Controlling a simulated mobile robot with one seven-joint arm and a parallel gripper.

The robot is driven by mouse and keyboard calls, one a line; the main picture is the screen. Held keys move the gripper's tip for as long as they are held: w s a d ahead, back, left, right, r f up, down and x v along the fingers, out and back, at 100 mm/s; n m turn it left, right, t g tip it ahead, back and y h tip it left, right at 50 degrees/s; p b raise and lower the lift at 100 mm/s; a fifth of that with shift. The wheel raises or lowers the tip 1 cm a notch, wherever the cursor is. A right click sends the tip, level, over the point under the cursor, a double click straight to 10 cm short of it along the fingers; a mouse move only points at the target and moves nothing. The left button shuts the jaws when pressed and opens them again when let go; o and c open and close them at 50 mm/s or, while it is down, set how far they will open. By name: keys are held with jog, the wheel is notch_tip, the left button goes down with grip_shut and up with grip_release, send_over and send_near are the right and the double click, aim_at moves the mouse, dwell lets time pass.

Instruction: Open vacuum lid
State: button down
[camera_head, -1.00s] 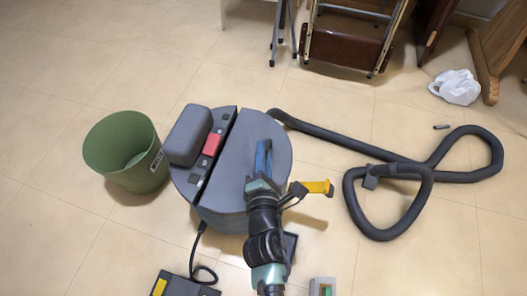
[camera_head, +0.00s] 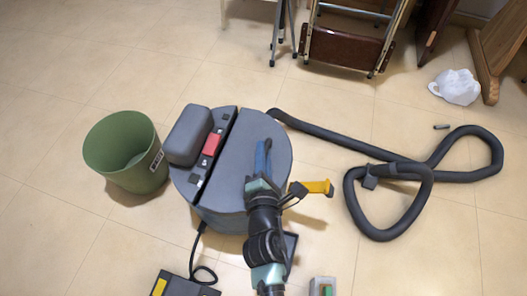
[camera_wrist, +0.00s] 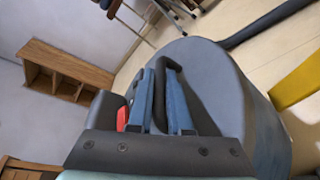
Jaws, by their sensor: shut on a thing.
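The vacuum is a round grey body seen from above in the head view. Its grey lid (camera_head: 232,178) fills the right half, beside a dark slot across the top. My gripper (camera_head: 263,147) reaches over the lid from the front. In the wrist view, my gripper (camera_wrist: 162,78) has its two blue fingers at a black handle (camera_wrist: 172,66) on the lid (camera_wrist: 215,85). The gripper is shut on this handle, which the fingers partly cover. The lid looks level and closed. In the head view the arm hides the handle.
A green bin (camera_head: 125,155) stands close left of the vacuum. A dark hose (camera_head: 345,142) loops over the floor on the right. A yellow-marked box (camera_head: 180,286) lies in front.

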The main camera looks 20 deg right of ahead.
aim_at(200, 129)
jog(key=r+p, duration=0.1)
jog(key=r+n+p, duration=0.1)
jog(key=p, duration=0.1)
jog(key=shift+w+a+g, duration=0.1)
jog(key=shift+a+g, duration=0.15)
jog(key=shift+g, duration=0.05)
jog(key=shift+w+a+r+n+g+h+p, duration=0.85)
jog(key=shift+w+a+n+h+p, duration=0.45)
jog(key=shift+a+n+p, duration=0.65)
jog(key=shift+w+a+r+n+g+h+p, duration=0.7)
jog(key=shift+w+a+r+n+h+p, duration=0.3)
jog(key=shift+w+a+n+p, duration=0.9)
jog(key=shift+w+a+r+n+g+h+p, duration=0.8)
jog(key=shift+w+a+n+h+p, duration=0.5)
jog(key=shift+a+n, duration=1.05)
jog(key=shift+s+d, duration=0.1)
jog(key=shift+s, duration=0.2)
